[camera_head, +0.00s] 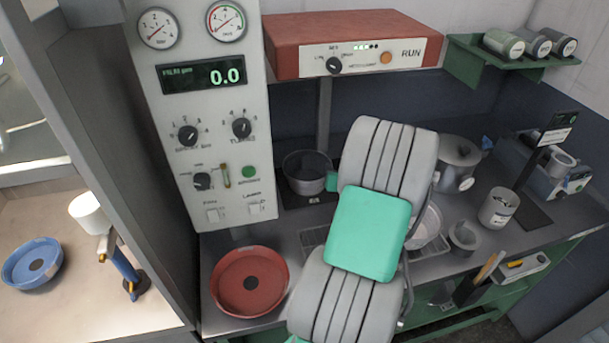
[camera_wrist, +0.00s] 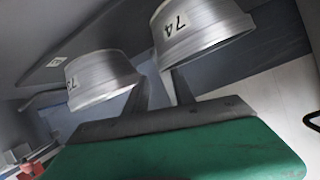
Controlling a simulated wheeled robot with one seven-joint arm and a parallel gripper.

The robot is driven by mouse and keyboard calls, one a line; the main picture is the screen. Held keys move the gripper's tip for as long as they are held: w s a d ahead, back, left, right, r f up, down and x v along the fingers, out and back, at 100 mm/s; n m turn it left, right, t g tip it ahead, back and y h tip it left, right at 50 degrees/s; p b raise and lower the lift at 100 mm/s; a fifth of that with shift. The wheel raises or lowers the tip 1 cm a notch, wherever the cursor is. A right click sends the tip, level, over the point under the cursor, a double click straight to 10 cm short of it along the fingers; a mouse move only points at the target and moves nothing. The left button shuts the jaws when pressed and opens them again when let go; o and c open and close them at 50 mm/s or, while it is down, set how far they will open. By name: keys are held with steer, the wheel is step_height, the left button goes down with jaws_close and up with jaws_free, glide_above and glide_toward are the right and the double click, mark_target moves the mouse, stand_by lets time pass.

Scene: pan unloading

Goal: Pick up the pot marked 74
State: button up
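The pot marked 74 (camera_wrist: 200,28) is a grey metal pot at the top right of the wrist view, shown with its number upside down. A second grey pot (camera_wrist: 103,80) with a label that is hard to read is left of it. My gripper (camera_wrist: 158,72) shows a green body with two grey fingers set apart. The finger tips are close to the left rim edge of the pot marked 74; I cannot tell whether they touch it. In the head view my arm hides most of the gripper. A dark pot (camera_head: 305,172) stands left of the arm, its number unreadable.
A red dish (camera_head: 248,310) lies on the bench at front left. A lidded pot (camera_head: 459,153), a labelled tin (camera_head: 498,208) and a small cup (camera_head: 464,236) stand right of my arm. A control panel (camera_head: 212,120) rises at left. A red box (camera_head: 350,42) overhangs the bench.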

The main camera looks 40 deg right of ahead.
steer(key=p+x, duration=0.1)
steer(key=x, duration=0.3)
steer(key=shift+a, duration=0.15)
steer(key=shift+c, duration=0.2)
jaws_close()
steer(key=shift+a+f, duration=0.1)
stand_by(0.9)
